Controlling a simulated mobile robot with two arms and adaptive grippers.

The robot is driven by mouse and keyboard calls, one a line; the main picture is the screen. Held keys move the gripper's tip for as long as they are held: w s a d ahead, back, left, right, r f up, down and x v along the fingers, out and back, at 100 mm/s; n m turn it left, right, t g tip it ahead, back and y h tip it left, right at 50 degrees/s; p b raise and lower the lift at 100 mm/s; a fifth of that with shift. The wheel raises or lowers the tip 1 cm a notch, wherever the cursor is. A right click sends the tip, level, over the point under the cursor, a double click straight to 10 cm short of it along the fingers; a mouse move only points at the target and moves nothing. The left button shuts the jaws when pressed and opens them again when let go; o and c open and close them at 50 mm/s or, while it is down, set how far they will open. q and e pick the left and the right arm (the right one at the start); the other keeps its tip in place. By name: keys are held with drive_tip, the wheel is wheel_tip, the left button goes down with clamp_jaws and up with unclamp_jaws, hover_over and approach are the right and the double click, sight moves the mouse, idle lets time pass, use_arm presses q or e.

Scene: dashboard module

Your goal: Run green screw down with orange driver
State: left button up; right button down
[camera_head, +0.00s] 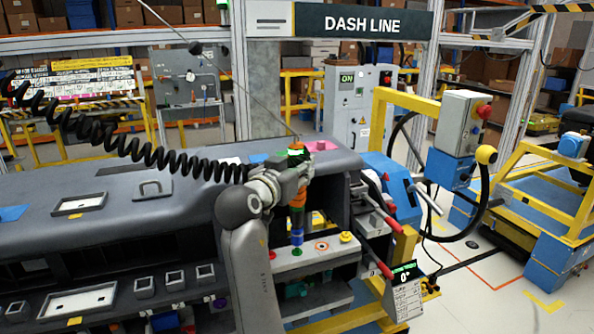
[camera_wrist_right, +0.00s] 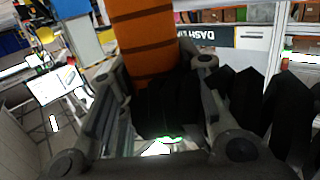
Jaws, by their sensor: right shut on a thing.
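My right gripper (camera_head: 290,180) is shut on the orange driver (camera_head: 297,196), which hangs upright on a cable. In the right wrist view, the driver's orange body (camera_wrist_right: 145,40) stands between the fingers. The driver's lower end has a blue band and stands over the left part of a light grey plate (camera_head: 318,262). A small green spot, apparently the green screw (camera_head: 296,252), shows right under the driver's lower end; whether they touch is hard to tell. My left gripper is not in view.
On the plate are a red piece (camera_head: 272,254), an orange-ringed spot (camera_head: 321,246) and a yellow knob (camera_head: 346,238). The dark dashboard (camera_head: 120,205) fills the left. A blue fixture with red-tipped handles (camera_head: 400,190) and a small display reading 0° (camera_head: 404,275) stand right.

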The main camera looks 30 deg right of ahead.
sight(294, 157)
drive_tip(key=shift+r+p, duration=0.9)
drive_tip(key=shift+r, duration=0.7)
drive_tip(key=shift+d, duration=0.1)
